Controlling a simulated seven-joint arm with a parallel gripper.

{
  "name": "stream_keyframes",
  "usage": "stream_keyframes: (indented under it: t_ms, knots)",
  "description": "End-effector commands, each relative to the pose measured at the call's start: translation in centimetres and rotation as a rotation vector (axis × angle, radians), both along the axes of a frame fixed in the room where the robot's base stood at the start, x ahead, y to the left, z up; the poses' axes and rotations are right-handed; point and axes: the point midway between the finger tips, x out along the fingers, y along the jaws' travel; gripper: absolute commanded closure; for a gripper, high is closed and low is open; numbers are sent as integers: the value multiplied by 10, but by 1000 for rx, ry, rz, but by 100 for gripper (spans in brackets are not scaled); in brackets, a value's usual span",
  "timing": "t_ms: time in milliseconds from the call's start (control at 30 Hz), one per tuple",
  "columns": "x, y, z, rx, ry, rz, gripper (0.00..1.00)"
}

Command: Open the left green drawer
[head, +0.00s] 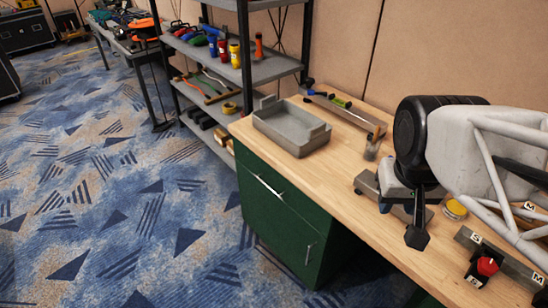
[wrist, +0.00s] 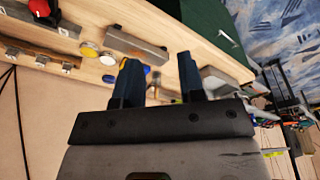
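The green drawer (head: 285,201) is at the left end of the wooden workbench, in a green cabinet below the top. It has a long silver handle (head: 268,186) and looks shut and flush. A green front below it has a small upright handle (head: 310,253). My gripper (head: 417,232) is above the bench top, right of the drawer and apart from it. In the wrist view my gripper (wrist: 160,72) has its two dark fingers spread with a gap between them, holding nothing. A green piece of the cabinet (wrist: 222,25) shows at the top there.
A grey tray (head: 291,130) sits on the bench above the drawer. Metal blocks, a yellow round tin (head: 455,209) and a red-knobbed item (head: 486,267) lie near my arm. A tool shelf (head: 236,65) stands behind. Carpet in front of the drawer (head: 150,220) is clear.

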Motion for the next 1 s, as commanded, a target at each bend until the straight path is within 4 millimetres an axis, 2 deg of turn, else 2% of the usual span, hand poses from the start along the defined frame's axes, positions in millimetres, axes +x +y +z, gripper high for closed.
stream_keyframes:
  t_ms: [267, 567, 1000]
  knots:
    - [47, 2, -12, -119, 97, 19, 64]
    - [109, 12, -36, -293, 184, 44, 64]
    - [202, 46, -86, -569, 232, 100, 64]
